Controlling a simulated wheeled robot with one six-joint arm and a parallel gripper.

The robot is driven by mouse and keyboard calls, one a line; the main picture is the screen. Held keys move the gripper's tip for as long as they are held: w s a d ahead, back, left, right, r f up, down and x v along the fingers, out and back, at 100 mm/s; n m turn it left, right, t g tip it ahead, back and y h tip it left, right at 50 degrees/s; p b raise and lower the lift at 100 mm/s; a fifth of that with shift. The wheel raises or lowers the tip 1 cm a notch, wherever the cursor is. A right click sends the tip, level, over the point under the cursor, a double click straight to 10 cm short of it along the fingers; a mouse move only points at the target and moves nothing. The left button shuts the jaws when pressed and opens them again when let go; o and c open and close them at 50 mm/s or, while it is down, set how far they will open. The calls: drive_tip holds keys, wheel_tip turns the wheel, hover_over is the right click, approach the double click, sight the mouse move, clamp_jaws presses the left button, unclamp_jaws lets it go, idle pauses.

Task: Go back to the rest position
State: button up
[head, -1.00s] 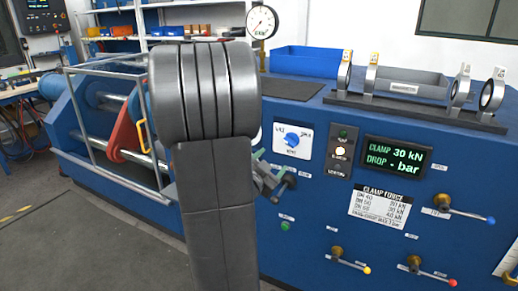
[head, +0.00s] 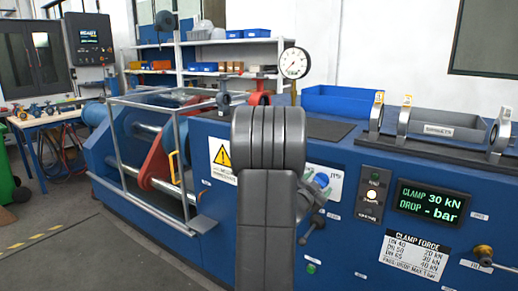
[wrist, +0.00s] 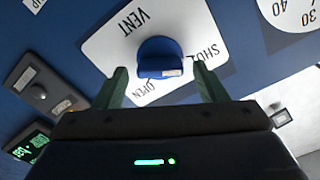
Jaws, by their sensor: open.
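My gripper (wrist: 162,80) is open in the wrist view, its two green fingers apart on either side of a blue vent knob (wrist: 160,57). The knob sits on a white plate (wrist: 115,45) marked VENT, OPEN and SHUT. No contact shows between the fingers and the knob; the exact gap in depth cannot be told. In the head view my gripper (head: 312,218) is partly hidden behind my arm, close to the blue panel.
The blue test bench (head: 345,235) fills the right. Its display (head: 430,204) reads CLAMP 30 kN, DROP - bar. A pressure gauge (head: 293,63) and a rack of valve rings (head: 440,140) stand on top. A metal guard frame (head: 150,150) is left; open floor (head: 70,245) lies front left.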

drive_tip(key=shift+s, duration=0.1)
drive_tip(key=v, duration=1.3)
drive_tip(key=x, duration=1.3)
drive_tip(key=shift+w+d, duration=0.15)
drive_tip(key=shift+w, duration=0.05)
drive_tip(key=s+a+m+b, duration=0.3)
drive_tip(key=s+a+m, duration=0.3)
drive_tip(key=s, duration=0.6)
drive_tip(key=shift+a+m, duration=0.4)
drive_tip(key=shift+a, duration=0.55)
